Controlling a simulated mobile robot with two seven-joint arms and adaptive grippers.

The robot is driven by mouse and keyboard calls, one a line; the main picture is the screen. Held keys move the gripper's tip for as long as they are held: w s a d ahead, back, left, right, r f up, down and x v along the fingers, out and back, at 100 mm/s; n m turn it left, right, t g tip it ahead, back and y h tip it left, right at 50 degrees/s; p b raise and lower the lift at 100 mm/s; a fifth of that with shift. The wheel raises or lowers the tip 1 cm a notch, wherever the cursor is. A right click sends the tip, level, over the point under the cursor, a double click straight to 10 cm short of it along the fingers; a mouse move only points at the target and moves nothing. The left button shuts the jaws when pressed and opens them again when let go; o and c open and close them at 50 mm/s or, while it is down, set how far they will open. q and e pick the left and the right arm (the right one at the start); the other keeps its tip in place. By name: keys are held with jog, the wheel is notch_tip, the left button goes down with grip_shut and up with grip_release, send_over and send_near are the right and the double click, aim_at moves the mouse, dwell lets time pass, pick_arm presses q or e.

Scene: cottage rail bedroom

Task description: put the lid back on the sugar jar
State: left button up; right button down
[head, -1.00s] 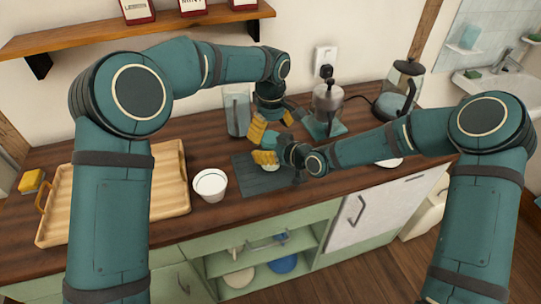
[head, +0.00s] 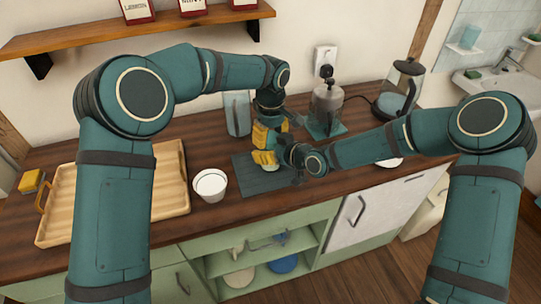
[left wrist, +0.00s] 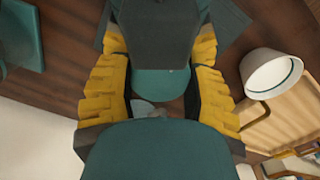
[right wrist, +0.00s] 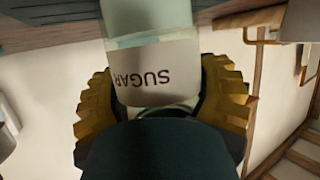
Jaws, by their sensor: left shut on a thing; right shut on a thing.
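The teal lid (left wrist: 160,84) is between the yellow fingers of my left gripper (left wrist: 163,88), which is shut on it. In the head view my left gripper (head: 272,130) is directly above my right gripper (head: 265,158). My right gripper is shut on the sugar jar (right wrist: 155,75), whose white label reads SUGAR, upside down in the right wrist view. The jar stands over the dark mat (head: 248,178); the grippers mostly hide it in the head view. I cannot tell whether the lid touches the jar's rim.
A white cup (head: 210,186) and a wooden tray (head: 168,195) are to the left on the counter. A grey grinder (head: 327,108) and a glass kettle (head: 400,92) stand behind to the right. A clear teal-tinted container (head: 237,113) is behind the grippers.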

pick_arm(q)
jog(key=m, duration=0.3)
jog(key=o, duration=1.2)
jog(key=shift+r, duration=2.25)
